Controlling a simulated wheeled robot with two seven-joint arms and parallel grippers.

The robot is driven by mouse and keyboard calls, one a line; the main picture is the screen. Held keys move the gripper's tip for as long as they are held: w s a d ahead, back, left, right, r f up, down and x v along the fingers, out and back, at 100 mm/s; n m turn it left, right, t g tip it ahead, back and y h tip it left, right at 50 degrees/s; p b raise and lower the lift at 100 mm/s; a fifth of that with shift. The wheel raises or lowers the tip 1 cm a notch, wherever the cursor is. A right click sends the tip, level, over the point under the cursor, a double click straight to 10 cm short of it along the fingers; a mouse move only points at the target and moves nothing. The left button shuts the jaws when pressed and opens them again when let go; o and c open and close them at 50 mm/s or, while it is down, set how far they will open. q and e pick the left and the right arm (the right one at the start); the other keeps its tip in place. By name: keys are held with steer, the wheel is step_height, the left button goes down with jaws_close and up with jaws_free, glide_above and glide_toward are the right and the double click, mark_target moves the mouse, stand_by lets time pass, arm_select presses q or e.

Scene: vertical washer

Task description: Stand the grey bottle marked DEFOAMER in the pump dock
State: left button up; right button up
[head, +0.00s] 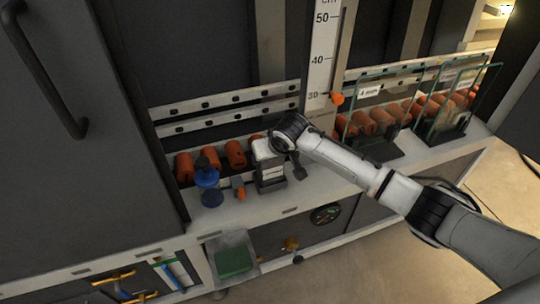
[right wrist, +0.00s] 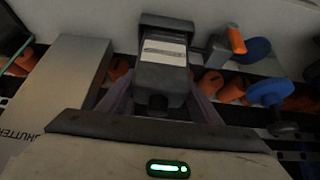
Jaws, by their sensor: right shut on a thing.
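The grey bottle (right wrist: 164,74) has a pale label, too small to read, and a dark cap. In the right wrist view it stands between my right gripper's fingers (right wrist: 160,104), which are shut on it. Its lower end meets a wider dark block that looks like the pump dock (right wrist: 167,21); I cannot tell if it is fully seated. In the head view my right gripper (head: 268,165) points down over the ledge, and the bottle is mostly hidden by it. The dark dock (head: 271,186) shows beneath. My left gripper is not in view.
A blue bottle (head: 209,187) and an orange-handled valve (head: 240,188) stand just left of the dock. Several orange rollers (head: 236,154) line the back. Glass-like frames (head: 388,110) stand to the right. The ledge front (head: 225,217) is narrow.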

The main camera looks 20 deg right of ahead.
steer(key=shift+w, duration=0.1)
steer(key=o, duration=1.5)
steer(key=shift+o, duration=0.4)
steer(key=shift+f, duration=0.2)
steer(key=p+v, duration=0.1)
steer(key=v, duration=0.3)
steer(key=shift+r, duration=0.1)
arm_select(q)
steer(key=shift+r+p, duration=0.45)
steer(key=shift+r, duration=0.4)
arm_select(e)
steer(key=v, duration=0.6)
steer(key=shift+r, duration=0.2)
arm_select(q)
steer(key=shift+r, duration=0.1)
